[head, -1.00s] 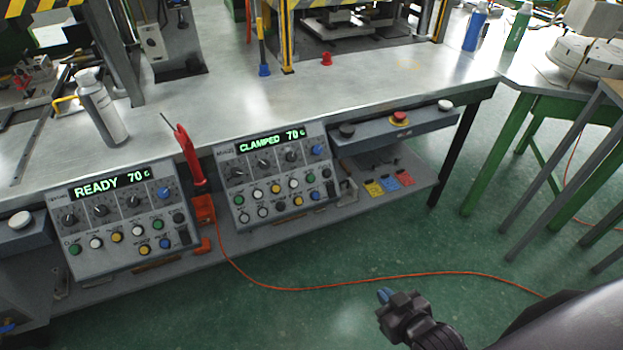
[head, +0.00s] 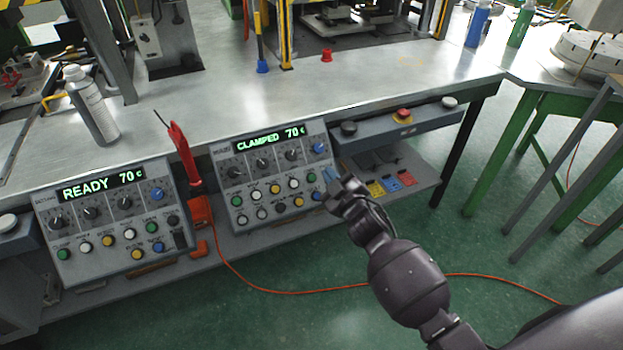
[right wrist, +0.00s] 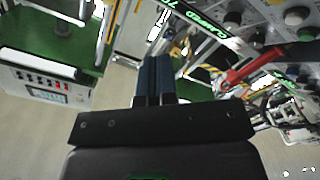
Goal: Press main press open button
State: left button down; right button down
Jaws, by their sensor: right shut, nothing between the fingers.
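The right control panel (head: 232,185) has a green display reading CLAMPED 70 (head: 270,139), several knobs and rows of coloured buttons. A blue button (head: 316,195) and a yellow button (head: 298,201) sit at its lower right. The button labels are too small to read, so I cannot tell which is press open. My right gripper (head: 329,175) is shut and empty, its blue fingertips near the panel's right edge; contact cannot be told. In the right wrist view, the shut dark blue fingers (right wrist: 153,75) show below the tilted panel display (right wrist: 206,22). My left gripper is out of view.
The left control panel (head: 48,213) reads READY 70. A red-handled tool (head: 183,152) stands between the panels. A box with a red button (head: 402,115) is right of the right panel. An orange cable (head: 290,291) crosses the green floor.

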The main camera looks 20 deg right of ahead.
aim_at(312, 178)
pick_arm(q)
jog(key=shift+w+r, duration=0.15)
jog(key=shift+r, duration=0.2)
pick_arm(e)
jog(key=f+n+y, duration=0.1)
jog(key=n, duration=0.1)
jog(key=f+n+y, duration=0.1)
jog(key=n, duration=0.1)
jog(key=shift+w+a, duration=0.1)
jog(key=shift+a, duration=0.3)
